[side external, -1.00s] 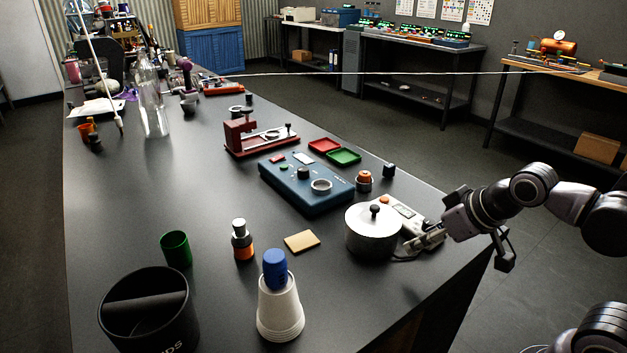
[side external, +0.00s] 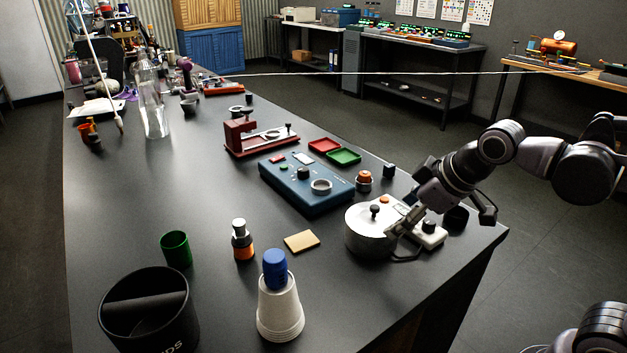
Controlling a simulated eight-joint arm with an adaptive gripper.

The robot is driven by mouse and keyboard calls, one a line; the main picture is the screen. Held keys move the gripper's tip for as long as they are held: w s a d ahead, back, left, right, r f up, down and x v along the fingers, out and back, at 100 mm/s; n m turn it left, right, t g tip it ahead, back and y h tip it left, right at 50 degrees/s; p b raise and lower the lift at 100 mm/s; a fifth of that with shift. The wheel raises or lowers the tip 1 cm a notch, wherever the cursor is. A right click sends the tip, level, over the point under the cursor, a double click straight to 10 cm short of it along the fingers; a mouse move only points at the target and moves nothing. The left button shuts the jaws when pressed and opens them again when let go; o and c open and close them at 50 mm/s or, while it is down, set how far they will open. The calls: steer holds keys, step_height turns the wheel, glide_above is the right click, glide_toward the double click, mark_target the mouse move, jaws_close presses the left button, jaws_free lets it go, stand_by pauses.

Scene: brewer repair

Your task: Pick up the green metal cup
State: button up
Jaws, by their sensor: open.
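The green metal cup (side external: 176,250) stands upright on the black table at the left front, behind the big black bin. My gripper (side external: 398,226) is far to its right, beside the silver lidded pot (side external: 370,238) and over the white device with the orange button (side external: 428,236). The gripper points down and left and is open. Whether its fingers touch the pot or its handle I cannot tell. Nothing shows between the fingers.
A black bin (side external: 150,318), an orange-banded bottle (side external: 242,242) and stacked white cups (side external: 280,312) with a blue top stand around the green cup. A tan sponge (side external: 301,241) lies right of the bottle. A blue device (side external: 306,186) sits mid-table.

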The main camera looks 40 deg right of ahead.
steer(key=w+a+r+n, duration=0.6)
steer(key=w+a+n, duration=0.2)
steer(key=w+n, duration=0.1)
steer(key=n+g, duration=0.2)
steer(key=n, duration=2.1)
glide_above(174, 242)
steer(key=s, duration=0.5)
step_height(174, 242, down, 9)
steer(key=shift+f, duration=0.1)
steer(key=shift+w+x, duration=0.15)
steer(key=shift+x, duration=1.2)
steer(key=shift+w+x, duration=0.15)
steer(key=shift+x, duration=1.2)
steer(key=c, duration=1.3)
